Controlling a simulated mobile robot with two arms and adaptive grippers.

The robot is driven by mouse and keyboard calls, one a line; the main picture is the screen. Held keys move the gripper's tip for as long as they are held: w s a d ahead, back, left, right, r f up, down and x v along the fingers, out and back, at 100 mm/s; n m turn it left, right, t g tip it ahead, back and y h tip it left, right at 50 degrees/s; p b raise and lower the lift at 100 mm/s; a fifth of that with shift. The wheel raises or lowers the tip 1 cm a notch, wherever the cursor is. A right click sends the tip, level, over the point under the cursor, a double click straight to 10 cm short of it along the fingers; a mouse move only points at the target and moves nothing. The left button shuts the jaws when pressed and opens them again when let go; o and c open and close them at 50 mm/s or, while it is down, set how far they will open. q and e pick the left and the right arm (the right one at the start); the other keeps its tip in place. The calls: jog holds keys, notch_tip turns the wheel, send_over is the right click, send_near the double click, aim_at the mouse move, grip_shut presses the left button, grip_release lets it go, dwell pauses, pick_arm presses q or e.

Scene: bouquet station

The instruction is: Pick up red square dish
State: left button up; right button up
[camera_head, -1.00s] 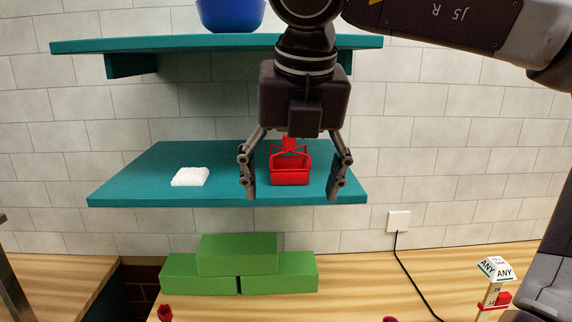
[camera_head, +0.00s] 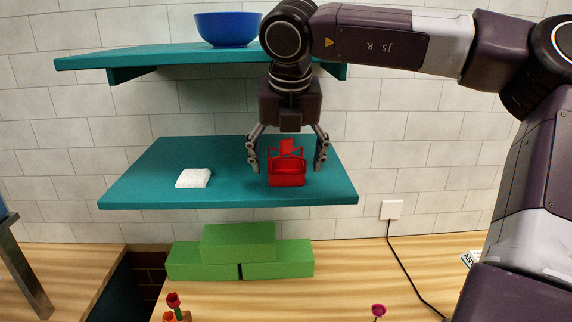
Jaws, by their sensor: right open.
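The red square dish (camera_head: 286,178), a small open-topped box with a raised red frame and handle-like part, sits on the lower teal shelf (camera_head: 140,188), right of its middle. My right gripper (camera_head: 287,170) points down from above with its fingers spread open, one on each side of the dish's upper part as seen here. I cannot tell whether the fingers touch it. My left gripper is not in view.
A white square block (camera_head: 193,178) lies left of the dish on the same shelf. A blue bowl (camera_head: 227,30) stands on the upper teal shelf (camera_head: 120,62). Green blocks (camera_head: 238,243) are stacked on the wooden counter (camera_head: 350,275) below. Flowers (camera_head: 173,300) show at the bottom.

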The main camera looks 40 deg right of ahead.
jog(key=x, duration=0.3)
jog(key=shift+r, duration=0.1)
jog(key=shift+s, duration=0.15)
jog(key=shift+a+r, duration=0.1)
jog(key=shift+a, duration=0.05)
jog(key=shift+c, duration=1.3)
jog(key=c, duration=1.2)
